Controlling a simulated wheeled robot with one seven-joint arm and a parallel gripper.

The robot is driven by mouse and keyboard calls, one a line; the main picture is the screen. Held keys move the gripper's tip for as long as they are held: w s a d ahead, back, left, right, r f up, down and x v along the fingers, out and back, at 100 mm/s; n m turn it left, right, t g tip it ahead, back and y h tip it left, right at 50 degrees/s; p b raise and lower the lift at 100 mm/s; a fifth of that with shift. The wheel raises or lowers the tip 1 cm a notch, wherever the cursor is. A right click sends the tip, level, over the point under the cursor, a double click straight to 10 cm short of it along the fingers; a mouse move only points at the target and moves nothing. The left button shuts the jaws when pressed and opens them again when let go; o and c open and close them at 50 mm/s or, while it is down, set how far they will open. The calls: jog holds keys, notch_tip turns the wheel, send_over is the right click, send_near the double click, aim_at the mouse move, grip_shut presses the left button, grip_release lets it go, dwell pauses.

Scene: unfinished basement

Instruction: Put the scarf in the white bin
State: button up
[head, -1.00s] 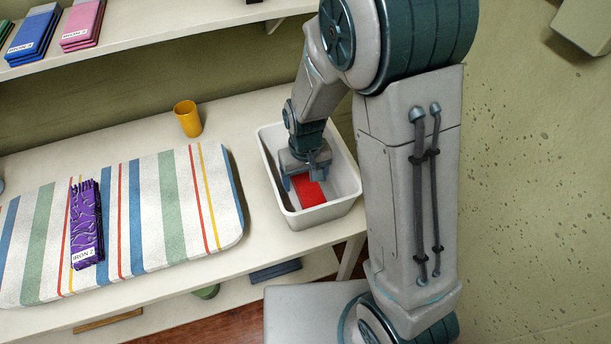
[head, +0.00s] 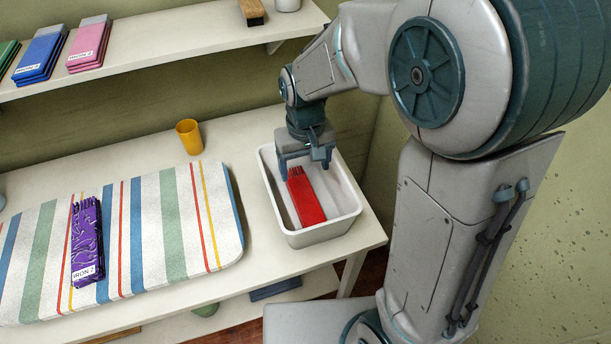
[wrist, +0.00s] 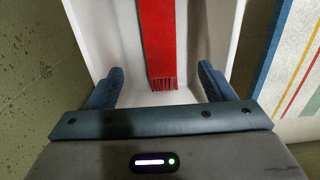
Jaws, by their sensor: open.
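A red scarf (head: 306,198) with a fringed end lies folded long and narrow inside the white bin (head: 325,234), on its floor. The scarf also shows in the wrist view (wrist: 159,40), between the walls of the bin (wrist: 97,35). My gripper (head: 306,176) is open and empty, above the far end of the bin, with its fingers pointing down over the fringed end of the scarf. In the wrist view my gripper (wrist: 158,85) has its two blue fingers wide apart, one on either side of the scarf and clear of it.
A striped ironing pad (head: 145,225) bears a purple folded cloth (head: 87,240) labelled "IRON 2". A yellow cup (head: 189,136) stands behind the pad. Folded blue (head: 42,55) and pink (head: 89,43) cloths lie on the upper shelf (head: 160,55). Walls close in behind and right of the bin.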

jog(key=s+d+r+m+t, duration=0.3)
jog(key=s+d+r, duration=0.5)
jog(key=s+d, duration=0.4)
jog(key=shift+s, duration=0.15)
dwell(1.0)
